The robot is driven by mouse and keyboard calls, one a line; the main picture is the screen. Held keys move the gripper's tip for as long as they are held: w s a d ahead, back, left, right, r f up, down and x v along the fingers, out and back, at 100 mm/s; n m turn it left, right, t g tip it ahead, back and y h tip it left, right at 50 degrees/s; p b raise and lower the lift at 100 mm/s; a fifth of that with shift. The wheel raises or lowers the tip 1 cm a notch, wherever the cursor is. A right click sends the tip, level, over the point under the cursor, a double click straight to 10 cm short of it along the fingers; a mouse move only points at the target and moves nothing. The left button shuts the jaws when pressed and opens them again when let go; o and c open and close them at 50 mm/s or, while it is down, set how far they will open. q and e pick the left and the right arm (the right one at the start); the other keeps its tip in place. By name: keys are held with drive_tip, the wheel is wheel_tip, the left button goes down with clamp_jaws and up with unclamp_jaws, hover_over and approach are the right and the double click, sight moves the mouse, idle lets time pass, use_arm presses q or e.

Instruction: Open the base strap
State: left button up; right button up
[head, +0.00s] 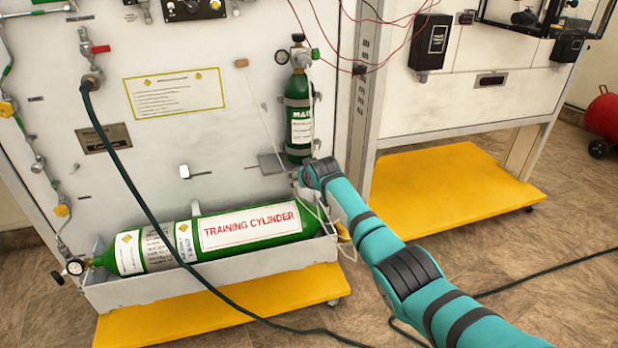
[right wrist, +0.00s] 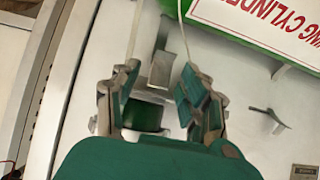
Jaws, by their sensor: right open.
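A small green cylinder (head: 301,127) stands upright against the white panel, with a grey band (head: 298,101) around its upper part. The base strap (head: 299,153) appears as a grey band low on the cylinder, partly hidden by my right gripper. My right gripper (head: 298,180) is at the foot of the cylinder. In the right wrist view, the open right gripper (right wrist: 160,95) has its fingers on either side of the cylinder's green lower end (right wrist: 143,117). I cannot tell whether the fingers touch the strap. My left gripper is not in view.
A large green training cylinder (head: 160,247) lies in a grey trough (head: 210,271) below. A grey plate (head: 271,163) is left of the small cylinder's base. A white bracket (head: 185,172), a dark hose (head: 130,180) and thin cords are nearby. A panel post (head: 365,105) stands at right.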

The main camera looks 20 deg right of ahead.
drive_tip(key=v, duration=1.1)
drive_tip(key=shift+s, duration=0.2)
drive_tip(key=shift+r, duration=0.1)
